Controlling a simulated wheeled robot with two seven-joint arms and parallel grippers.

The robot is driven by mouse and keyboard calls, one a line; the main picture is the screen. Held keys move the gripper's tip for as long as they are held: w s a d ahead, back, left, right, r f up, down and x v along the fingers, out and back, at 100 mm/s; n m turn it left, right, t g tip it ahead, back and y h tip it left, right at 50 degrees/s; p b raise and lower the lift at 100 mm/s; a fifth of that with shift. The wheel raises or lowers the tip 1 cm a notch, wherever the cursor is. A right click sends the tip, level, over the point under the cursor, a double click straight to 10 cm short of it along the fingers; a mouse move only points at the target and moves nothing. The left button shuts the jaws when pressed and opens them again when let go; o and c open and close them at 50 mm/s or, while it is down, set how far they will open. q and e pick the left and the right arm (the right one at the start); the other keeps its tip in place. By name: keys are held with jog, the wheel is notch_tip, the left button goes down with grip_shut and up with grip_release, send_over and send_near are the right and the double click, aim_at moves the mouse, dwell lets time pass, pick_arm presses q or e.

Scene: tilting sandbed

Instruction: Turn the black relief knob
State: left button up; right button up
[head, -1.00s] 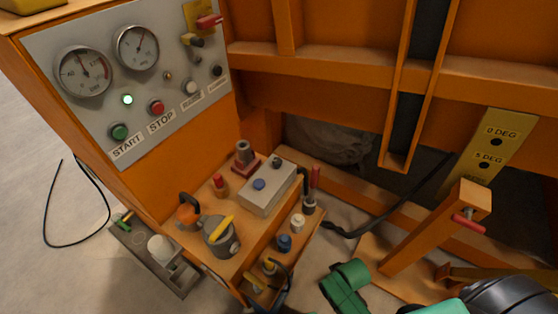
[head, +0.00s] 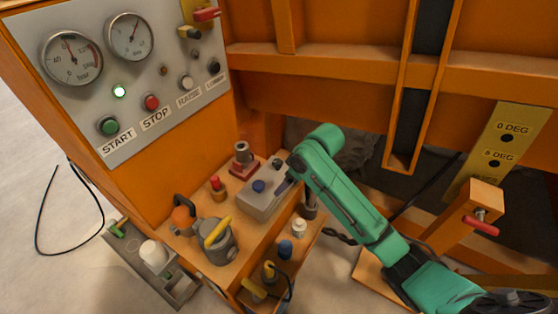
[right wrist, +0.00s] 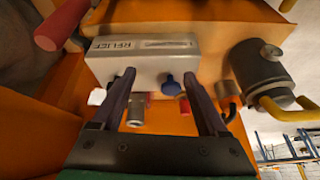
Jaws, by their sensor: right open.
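The black relief knob (head: 277,163) stands on the far end of a grey valve block (head: 266,203) on the orange shelf. A blue knob (head: 259,186) is on the same block. My right gripper (head: 286,186) has its fingers at the block's right side, close to the knobs. In the right wrist view the right gripper (right wrist: 160,103) is open. The grey block (right wrist: 150,63) with its RELIEF label lies just ahead, and the blue knob (right wrist: 171,86) shows between the fingers. The black knob is not clear there; the left-hand finger may hide it. My left gripper is out of view.
A red cylinder (head: 217,186), a grey post on a red base (head: 243,156) and a grey pump with a yellow lever (head: 219,242) crowd the shelf. The gauge panel (head: 175,62) stands behind. An orange post (head: 467,215) is at the right.

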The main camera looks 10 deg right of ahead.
send_near(278, 161)
jog(key=b+x, duration=0.1)
jog(key=x, duration=0.7)
jog(key=shift+w+a+f, duration=0.1)
jog(key=shift+a+f, duration=0.05)
jog(key=shift+f, duration=0.15)
grip_shut()
jog(key=m+p, duration=0.1)
jog(key=p, duration=0.1)
jog(key=r+m+h+p, duration=0.1)
jog(key=p, duration=0.1)
jog(key=shift+a, duration=0.1)
jog(key=shift+f+m+t+p, duration=0.2)
jog(key=shift+m+t+p, duration=0.1)
jog(key=shift+m+p, duration=0.15)
jog(key=shift+f, duration=0.25)
